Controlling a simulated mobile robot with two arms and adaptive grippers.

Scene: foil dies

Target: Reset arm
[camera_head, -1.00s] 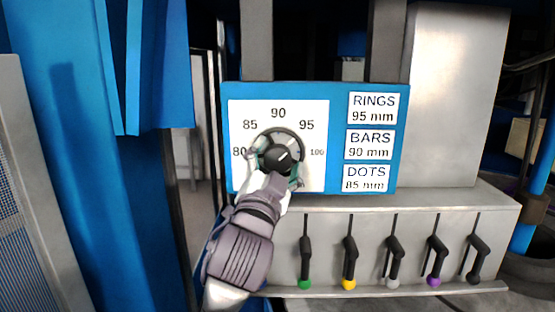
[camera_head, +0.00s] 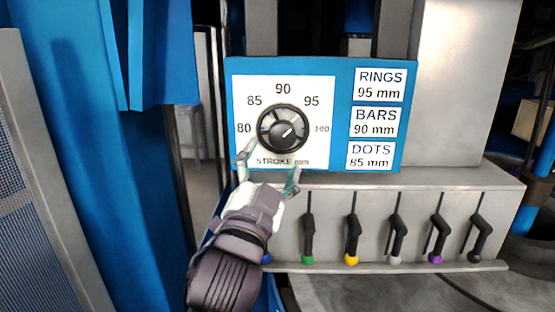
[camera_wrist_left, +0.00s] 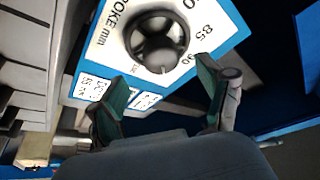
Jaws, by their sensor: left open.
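My left gripper (camera_head: 268,170) is open and empty, just below and in front of the round black dial knob (camera_head: 283,128). Its two fingers are spread apart and do not appear to touch the knob. The knob sits on a white scale plate marked 80 to 100, labelled STROKE mm. In the left wrist view the knob (camera_wrist_left: 157,42) is beyond the spread green-padded fingertips (camera_wrist_left: 162,88). My right gripper is not in view.
The blue panel (camera_head: 340,112) also carries cards for RINGS 95 mm, BARS 90 mm and DOTS 85 mm. Below it is a row of levers with coloured knobs, including green (camera_head: 308,259), yellow (camera_head: 351,259) and purple (camera_head: 436,259). A blue post (camera_head: 90,200) stands at left.

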